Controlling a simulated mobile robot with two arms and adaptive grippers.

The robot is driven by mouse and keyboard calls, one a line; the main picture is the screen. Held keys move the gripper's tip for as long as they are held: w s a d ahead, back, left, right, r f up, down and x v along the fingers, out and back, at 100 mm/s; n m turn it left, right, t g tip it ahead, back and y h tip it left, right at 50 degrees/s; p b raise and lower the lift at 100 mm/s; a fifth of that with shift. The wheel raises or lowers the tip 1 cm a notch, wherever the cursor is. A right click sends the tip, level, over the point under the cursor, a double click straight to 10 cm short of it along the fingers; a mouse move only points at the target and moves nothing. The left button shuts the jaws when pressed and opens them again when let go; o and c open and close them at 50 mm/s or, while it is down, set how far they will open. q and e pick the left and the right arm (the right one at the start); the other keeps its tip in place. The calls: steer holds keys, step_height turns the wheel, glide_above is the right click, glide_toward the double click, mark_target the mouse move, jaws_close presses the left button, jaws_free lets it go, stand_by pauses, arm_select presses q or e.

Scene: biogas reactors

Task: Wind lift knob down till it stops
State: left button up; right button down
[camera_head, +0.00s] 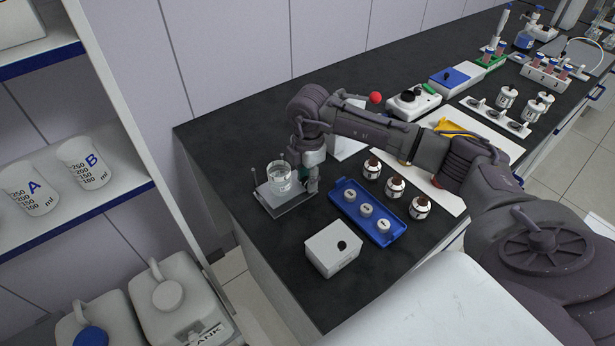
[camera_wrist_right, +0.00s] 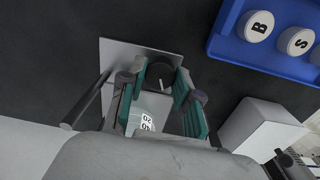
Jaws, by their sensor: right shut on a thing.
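The lift (camera_head: 288,203) is a small grey plate stand near the bench's left end, with a glass beaker (camera_head: 279,177) of clear liquid on it. My right gripper (camera_head: 311,180) reaches down at the lift's right side. In the right wrist view the round black lift knob (camera_wrist_right: 160,72), with a white line on its face, sits between the teal finger pads of my right gripper (camera_wrist_right: 160,88), which is shut on it. In the head view the gripper and arm hide the knob. My left gripper is not in view.
A shelf (camera_head: 73,212) with beakers A and B is at the left. The bench's left corner is bare.

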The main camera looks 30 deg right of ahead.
steer(key=shift+n+b, duration=0.5)
steer(key=shift+n, duration=0.9)
steer(key=c, duration=0.8)
jaws_free()
steer(key=shift+r, duration=0.15)
step_height(320, 180, up, 12)
steer(key=shift+s, duration=0.15)
